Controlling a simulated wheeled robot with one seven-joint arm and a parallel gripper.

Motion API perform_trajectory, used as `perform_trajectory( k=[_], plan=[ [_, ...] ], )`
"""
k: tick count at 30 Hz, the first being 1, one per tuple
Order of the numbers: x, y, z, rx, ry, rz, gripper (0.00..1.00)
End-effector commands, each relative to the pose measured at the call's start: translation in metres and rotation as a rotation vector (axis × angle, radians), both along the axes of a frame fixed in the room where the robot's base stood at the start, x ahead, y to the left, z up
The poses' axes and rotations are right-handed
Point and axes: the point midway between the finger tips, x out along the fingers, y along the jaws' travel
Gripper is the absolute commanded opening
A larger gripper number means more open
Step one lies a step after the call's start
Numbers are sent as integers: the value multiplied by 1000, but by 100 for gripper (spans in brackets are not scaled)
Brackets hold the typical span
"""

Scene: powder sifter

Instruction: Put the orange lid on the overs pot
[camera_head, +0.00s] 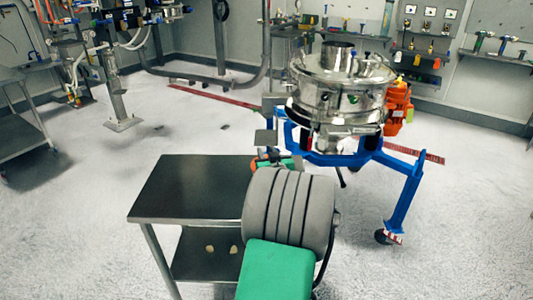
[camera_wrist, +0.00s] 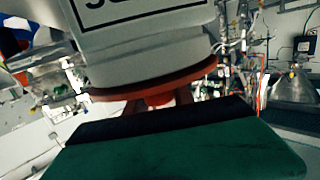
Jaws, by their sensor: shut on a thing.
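In the wrist view, a pale grey pot (camera_wrist: 160,50) with a black-framed white label fills the upper middle. I cannot read the label, as it is cut off. The orange-red lid (camera_wrist: 125,90) shows as a wide disc against the pot's near end. My gripper (camera_wrist: 158,102) is shut on the lid's small middle part, with the fingers on either side of it. The lid and pot look in contact, but I cannot tell whether the lid is fully seated. In the head view, my arm hides the pot and most of the gripper.
A dark steel table (camera_head: 185,190) stands in front, with a lower shelf (camera_head: 195,262) holding small pale things. The steel sifter (camera_head: 340,85) on a blue frame (camera_head: 405,195) stands close behind to the right.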

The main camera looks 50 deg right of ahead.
Motion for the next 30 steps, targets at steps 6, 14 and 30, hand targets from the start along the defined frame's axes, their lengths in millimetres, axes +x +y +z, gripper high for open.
perform_trajectory(
  k=[6, 14, 30],
  plan=[
    [0, 0, -4, 0, 0, 0, 32],
    [0, 0, -3, 0, 0, 0, 51],
    [-43, 32, 7, -2, -1, -5, 51]
  ],
)
